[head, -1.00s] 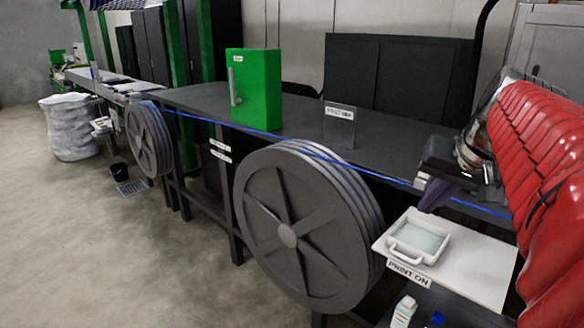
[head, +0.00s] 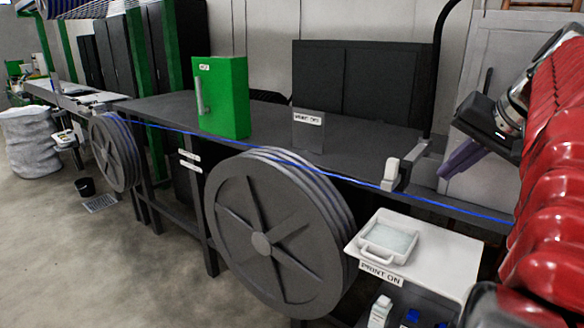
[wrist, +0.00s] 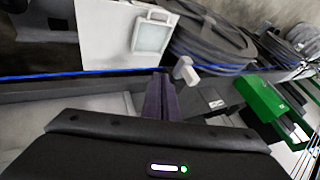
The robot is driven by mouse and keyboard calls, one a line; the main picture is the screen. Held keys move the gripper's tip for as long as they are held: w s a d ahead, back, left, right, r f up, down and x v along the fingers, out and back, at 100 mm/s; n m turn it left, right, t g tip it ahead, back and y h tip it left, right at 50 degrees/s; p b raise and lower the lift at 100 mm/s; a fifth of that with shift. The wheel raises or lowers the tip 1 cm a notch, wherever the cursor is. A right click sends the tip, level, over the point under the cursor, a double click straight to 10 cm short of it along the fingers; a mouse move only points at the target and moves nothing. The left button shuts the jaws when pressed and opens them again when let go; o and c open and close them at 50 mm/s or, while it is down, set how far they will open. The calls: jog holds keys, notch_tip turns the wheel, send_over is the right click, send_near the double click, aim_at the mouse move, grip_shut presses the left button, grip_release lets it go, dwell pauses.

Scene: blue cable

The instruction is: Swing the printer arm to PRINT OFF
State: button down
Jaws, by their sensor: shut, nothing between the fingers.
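The printer arm has a pale head (head: 391,174) beside the blue cable (head: 330,172), on a grey bar (head: 416,155) running back to the right. In the wrist view the pale head (wrist: 186,70) is just right of my fingertips, with a visible gap. The PRINT OFF plate (head: 308,132) stands on the bench behind the cable, left of the head. The PRINT ON label (head: 381,272) is on the front of a white shelf on the near side. My gripper (head: 442,174) has purple fingers, shut and empty, right of the head; they also show in the wrist view (wrist: 160,76).
A white tray (head: 371,251) sits on the shelf. A large grey reel (head: 240,215) stands in front of the bench. A green box (head: 235,95) stands on the dark bench (head: 265,120). A black curved post (head: 439,75) rises behind the printer arm.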

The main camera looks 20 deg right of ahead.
aim_at(405, 183)
jog(key=w+f, duration=0.7)
jog(key=w, duration=0.2)
jog(key=shift+w+a+f, duration=0.15)
jog(key=shift+a+f, duration=0.2)
jog(key=shift+f, duration=0.05)
jog(key=shift+w+a, duration=0.15)
dwell(0.3)
